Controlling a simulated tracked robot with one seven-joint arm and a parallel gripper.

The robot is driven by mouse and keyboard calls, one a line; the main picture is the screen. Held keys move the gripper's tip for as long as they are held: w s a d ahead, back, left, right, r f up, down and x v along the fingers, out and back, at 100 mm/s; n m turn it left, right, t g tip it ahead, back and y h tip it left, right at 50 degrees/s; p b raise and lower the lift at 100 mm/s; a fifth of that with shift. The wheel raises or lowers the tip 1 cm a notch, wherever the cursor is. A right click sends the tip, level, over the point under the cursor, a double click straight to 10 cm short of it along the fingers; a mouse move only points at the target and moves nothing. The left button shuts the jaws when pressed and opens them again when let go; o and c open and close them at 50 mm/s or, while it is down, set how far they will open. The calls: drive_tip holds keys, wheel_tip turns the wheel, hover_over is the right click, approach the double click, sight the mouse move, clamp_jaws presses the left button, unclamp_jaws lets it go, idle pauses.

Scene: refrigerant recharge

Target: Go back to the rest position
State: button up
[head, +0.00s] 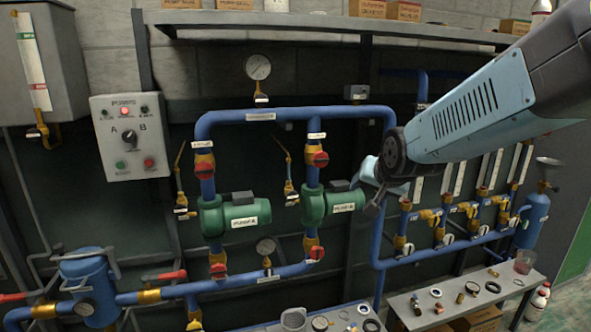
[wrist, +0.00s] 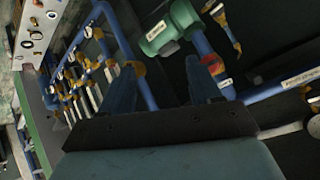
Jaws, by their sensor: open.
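My arm (head: 470,110) reaches in from the upper right of the head view. My gripper (head: 371,208) is in front of the pipework, just right of the right green pump (head: 314,208), and partly hidden by my own wrist. In the wrist view my gripper (wrist: 161,80) shows two blue fingers standing well apart, with nothing between them but the background. The green pump also shows past the fingers in the wrist view (wrist: 172,28). I cannot tell the exact gap between my gripper and the pipes.
Blue pipes (head: 290,114) with red-handled valves run along the wall. A control box (head: 130,136) hangs at the left. A shelf (head: 300,22) with boxes spans the top. A workbench (head: 408,297) with small parts is below right. A blue strainer (head: 88,285) stands lower left.

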drive_tip(key=s+d+r+n+g, duration=0.1)
drive_tip(key=s+d+g, duration=0.1)
drive_tip(key=s, duration=0.8)
drive_tip(key=s+d+r+n+g+h, duration=0.1)
drive_tip(key=s+d, duration=0.3)
drive_tip(key=s, duration=0.6)
drive_tip(key=shift+s+d+n+g, duration=0.2)
drive_tip(key=shift+n+g, duration=0.4)
drive_tip(key=shift+n, duration=0.2)
drive_tip(key=shift+w+r, duration=0.1)
